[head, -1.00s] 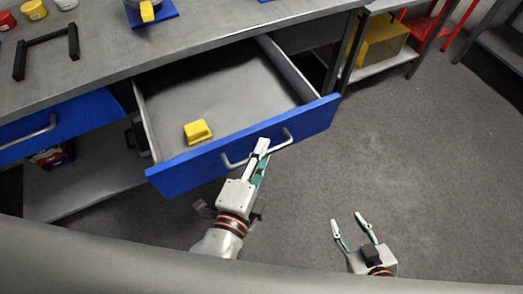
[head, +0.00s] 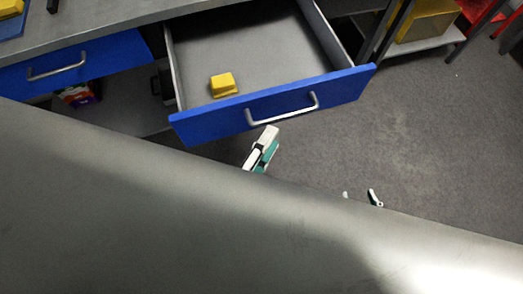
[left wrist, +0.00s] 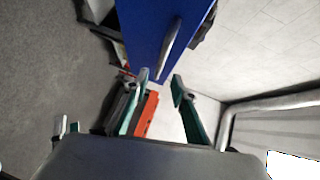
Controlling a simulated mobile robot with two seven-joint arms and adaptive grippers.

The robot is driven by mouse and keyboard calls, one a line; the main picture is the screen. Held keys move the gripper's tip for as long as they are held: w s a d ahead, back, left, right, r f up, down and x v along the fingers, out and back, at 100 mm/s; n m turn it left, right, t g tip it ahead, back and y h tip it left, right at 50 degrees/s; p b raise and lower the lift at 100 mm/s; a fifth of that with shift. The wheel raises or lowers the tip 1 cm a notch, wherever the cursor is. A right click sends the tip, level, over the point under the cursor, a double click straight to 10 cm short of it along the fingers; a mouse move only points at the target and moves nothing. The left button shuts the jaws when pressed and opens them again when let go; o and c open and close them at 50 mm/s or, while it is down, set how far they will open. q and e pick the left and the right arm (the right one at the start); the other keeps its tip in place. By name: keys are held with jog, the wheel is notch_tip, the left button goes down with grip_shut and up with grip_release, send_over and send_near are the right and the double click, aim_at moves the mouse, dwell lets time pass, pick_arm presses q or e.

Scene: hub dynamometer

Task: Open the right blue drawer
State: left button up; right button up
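The right blue drawer (head: 355,88) is pulled out, its grey inside open to view. A yellow block (head: 223,84) lies in it, near the front left. Its metal handle (head: 283,112) is bare. My left gripper (head: 268,136) is just in front of the drawer, below the handle. In the left wrist view, the handle (left wrist: 169,48) is beyond the parted fingers of the left gripper (left wrist: 160,82), with nothing between them. My right gripper (head: 360,196) is low at right, over the floor; only its two separated fingertips show.
Another blue drawer (head: 90,62) at left is shut under the grey worktop (head: 110,22). A low shelf holding a yellow box (head: 428,20) stands at back right. The floor (head: 430,140) right of the open drawer is clear.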

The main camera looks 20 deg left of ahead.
pick_arm(q)
jog(key=shift+v, duration=1.55)
